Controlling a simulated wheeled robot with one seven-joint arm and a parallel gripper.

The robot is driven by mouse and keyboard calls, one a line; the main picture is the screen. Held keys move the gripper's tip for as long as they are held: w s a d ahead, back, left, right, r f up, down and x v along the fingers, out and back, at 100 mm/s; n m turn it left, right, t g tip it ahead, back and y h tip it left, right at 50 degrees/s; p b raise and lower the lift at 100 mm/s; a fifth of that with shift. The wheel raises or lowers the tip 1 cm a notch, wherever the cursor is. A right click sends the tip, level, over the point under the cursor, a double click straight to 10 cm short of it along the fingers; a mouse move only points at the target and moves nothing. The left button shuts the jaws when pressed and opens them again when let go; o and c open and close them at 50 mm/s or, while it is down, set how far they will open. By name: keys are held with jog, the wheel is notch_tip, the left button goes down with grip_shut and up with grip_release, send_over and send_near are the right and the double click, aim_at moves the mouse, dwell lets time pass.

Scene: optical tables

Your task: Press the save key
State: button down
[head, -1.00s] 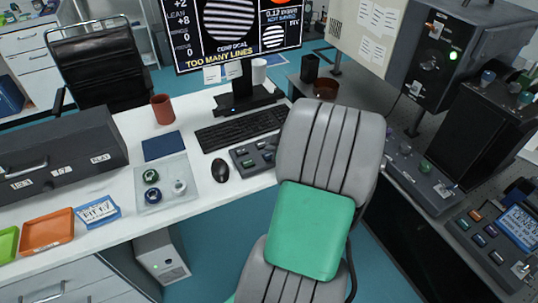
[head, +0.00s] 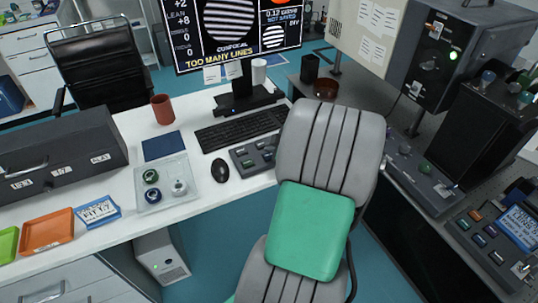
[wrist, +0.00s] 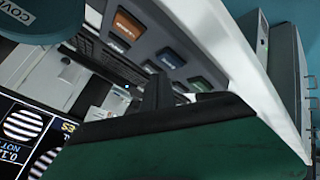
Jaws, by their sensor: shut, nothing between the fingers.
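A dark key box (head: 255,153) with two rows of small keys lies on the white desk, right of the mouse. My gripper (wrist: 158,92) is shut and empty, a dark shape in front of the box's lower keys. Contact cannot be told. In the head view my grey and green arm hides it.
The monitor (head: 232,22) reads "TOO MANY LINES", with "NOT SAVED" at its right. A keyboard (head: 240,128), mouse (head: 220,170) and clear tray (head: 166,184) with round parts surround the box. Another control box (head: 490,240) with coloured keys stands at the right.

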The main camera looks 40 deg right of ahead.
jog(key=shift+f+b, duration=0.4)
jog(key=shift+b, duration=0.25)
jog(key=shift+f+b, duration=0.45)
jog(key=shift+b, duration=0.1)
dwell(0.6)
jog(key=shift+r, duration=0.15)
jog(key=shift+r+p, duration=0.3)
jog(key=shift+r, duration=0.4)
jog(key=shift+r+p, duration=1.2)
jog(key=shift+r, duration=1.35)
